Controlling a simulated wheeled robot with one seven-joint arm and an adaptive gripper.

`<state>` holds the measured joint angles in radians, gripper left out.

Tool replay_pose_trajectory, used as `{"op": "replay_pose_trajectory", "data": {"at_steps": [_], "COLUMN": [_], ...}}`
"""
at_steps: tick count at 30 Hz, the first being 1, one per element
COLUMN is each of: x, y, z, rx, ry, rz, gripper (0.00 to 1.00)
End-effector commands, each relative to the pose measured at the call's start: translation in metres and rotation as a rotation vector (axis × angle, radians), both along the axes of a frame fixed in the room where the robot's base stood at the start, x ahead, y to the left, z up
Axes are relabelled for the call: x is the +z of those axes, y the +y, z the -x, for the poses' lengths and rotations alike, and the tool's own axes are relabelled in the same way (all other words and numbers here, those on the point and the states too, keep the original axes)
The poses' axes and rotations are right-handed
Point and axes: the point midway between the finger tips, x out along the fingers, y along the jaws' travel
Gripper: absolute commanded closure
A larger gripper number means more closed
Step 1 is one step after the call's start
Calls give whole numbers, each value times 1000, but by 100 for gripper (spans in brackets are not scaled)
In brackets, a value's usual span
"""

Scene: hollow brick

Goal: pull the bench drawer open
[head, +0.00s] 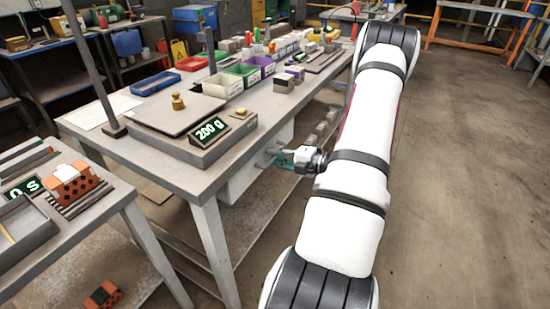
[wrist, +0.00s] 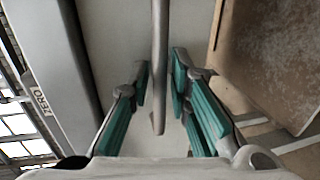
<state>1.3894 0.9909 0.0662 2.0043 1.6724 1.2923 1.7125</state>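The bench drawer (head: 240,184) is a pale box under the right side of the bench top, partly hidden by the bench edge and my arm. In the wrist view its pale front (wrist: 110,40) fills the middle, and a grey metal bar handle (wrist: 159,50) runs down the picture. My gripper (head: 276,158) is at the drawer front. In the wrist view its two teal-padded fingers (wrist: 160,82) stand on either side of the bar, with narrow gaps visible; it is open. I cannot tell whether the drawer is fully shut.
The bench top (head: 165,168) overhangs the drawer and carries a scale (head: 195,142) reading 200 g. Coloured bins (head: 240,75) stand behind it. A lower shelf (head: 255,220) runs under the drawer. A second table (head: 95,215) stands at left. The floor (head: 460,180) at right is clear.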

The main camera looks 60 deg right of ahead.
Motion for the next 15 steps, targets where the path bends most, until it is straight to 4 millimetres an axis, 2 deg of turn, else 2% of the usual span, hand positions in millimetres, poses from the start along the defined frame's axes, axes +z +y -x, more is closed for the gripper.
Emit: {"op": "replay_pose_trajectory", "data": {"at_steps": [8, 10, 15], "x": [0, 0, 0], "y": [0, 0, 0], "z": [-1, -1, -1], "rx": [0, 0, 0], "ry": [0, 0, 0], "rz": [0, 0, 0], "gripper": [82, 98, 100]}}
